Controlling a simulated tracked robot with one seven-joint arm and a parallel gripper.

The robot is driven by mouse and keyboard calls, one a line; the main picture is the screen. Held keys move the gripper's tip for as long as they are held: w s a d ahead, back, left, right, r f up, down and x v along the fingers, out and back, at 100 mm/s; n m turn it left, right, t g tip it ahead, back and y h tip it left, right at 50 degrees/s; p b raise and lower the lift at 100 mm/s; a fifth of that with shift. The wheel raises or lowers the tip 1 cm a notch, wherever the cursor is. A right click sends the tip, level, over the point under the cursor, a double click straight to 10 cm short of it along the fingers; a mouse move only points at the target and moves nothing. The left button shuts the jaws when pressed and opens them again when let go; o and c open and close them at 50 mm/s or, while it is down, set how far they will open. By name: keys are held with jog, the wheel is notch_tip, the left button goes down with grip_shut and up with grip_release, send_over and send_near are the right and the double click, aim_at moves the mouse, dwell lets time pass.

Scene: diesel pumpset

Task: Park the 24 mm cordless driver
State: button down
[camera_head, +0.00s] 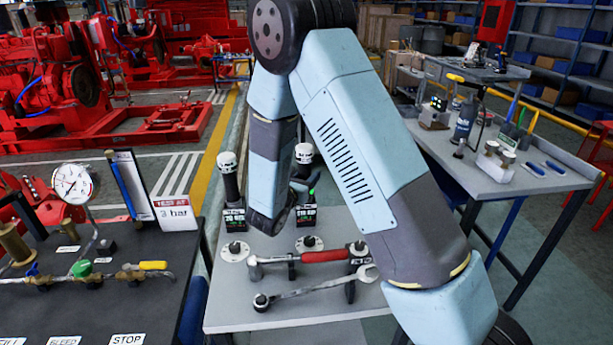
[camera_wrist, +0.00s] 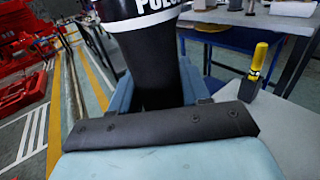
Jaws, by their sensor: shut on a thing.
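My gripper (camera_wrist: 160,95) is shut on a cordless driver (camera_wrist: 148,65) with a black body and a dark band carrying white lettering, cut off at the top of the wrist view. In the head view a white-topped black driver (camera_head: 304,154) stands upright beside my forearm, and my arm hides much of its lower part and the grip. A similar driver (camera_head: 229,178) stands upright to its left, apart from my gripper. Dark label blocks with green and white print (camera_head: 234,219) show below both. I cannot read a 24 mm mark on either driver.
On the small grey bench (camera_head: 225,318) are two round white plates with black centres (camera_head: 234,251), (camera_head: 309,244). A red-handled wrench (camera_head: 322,256) and a long wrench (camera_head: 315,288) lie on supports in front. A gauge panel (camera_head: 80,300) stands left, a cluttered table (camera_head: 500,185) right.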

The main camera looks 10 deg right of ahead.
jog(key=shift+f, duration=0.45)
jog(key=shift+c, duration=2.3)
grip_release()
jog(key=v, duration=1.3)
jog(key=shift+s+a, duration=0.3)
jog(key=shift+f, duration=0.1)
jog(key=s+d+r+m+g+h, duration=0.1)
jog(key=s+d+r+m+g, duration=0.4)
jog(key=d+m, duration=0.4)
jog(key=s+d+r+m+g, duration=0.4)
jog(key=d+r+m+g, duration=0.3)
jog(key=d, duration=0.5)
jog(key=s+d+r+m+t+y, duration=0.1)
jog(key=s+r+m+t+y, duration=0.1)
jog(key=s+r+m+y, duration=0.9)
jog(key=s+r+m, duration=0.1)
jog(key=s+m, duration=0.1)
jog(key=shift+s+d+t, duration=0.2)
jog(key=shift+s+t, duration=0.1)
jog(key=shift+s, duration=0.1)
